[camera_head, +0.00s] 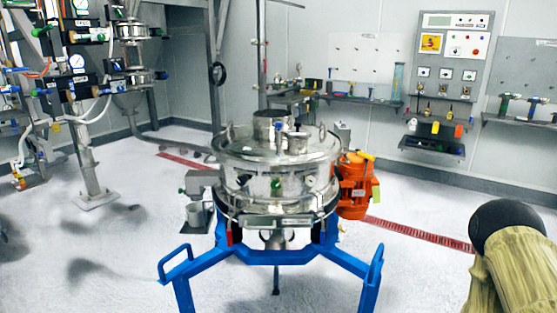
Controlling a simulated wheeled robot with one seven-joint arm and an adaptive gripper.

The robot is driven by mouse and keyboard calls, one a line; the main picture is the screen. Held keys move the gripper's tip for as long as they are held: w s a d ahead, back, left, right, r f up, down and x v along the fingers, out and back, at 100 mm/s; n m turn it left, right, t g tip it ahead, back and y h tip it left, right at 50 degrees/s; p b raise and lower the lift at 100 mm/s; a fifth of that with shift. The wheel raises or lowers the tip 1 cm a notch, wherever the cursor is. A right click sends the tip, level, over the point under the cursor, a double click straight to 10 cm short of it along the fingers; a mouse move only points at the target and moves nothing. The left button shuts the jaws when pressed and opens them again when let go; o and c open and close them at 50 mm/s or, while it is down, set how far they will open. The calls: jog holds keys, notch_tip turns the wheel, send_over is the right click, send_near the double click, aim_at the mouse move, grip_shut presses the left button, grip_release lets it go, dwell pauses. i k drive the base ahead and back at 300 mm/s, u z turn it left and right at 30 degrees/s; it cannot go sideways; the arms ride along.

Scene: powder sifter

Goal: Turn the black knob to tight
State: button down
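A round steel powder sifter (237,160) stands in the middle of the camera_head view on a blue frame (273,257). Small fittings sit around its body. One is a small dark round part (276,185) at the front, but I cannot tell if it is the black knob or whether it is tight. Part of my arm, covered in beige, shows at the lower right, well apart from the sifter. My gripper is not in view.
An orange motor (354,187) is attached at the sifter's right side. A piped rig with gauges (77,62) stands at the left. A control panel (450,60) and wall shelves (350,99) are at the back. The pale floor (120,245) around the frame is mostly clear.

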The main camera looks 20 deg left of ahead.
aim_at(241, 180)
jog(key=u, duration=1.9)
jog(key=i, duration=0.35)
jog(key=z, duration=0.15)
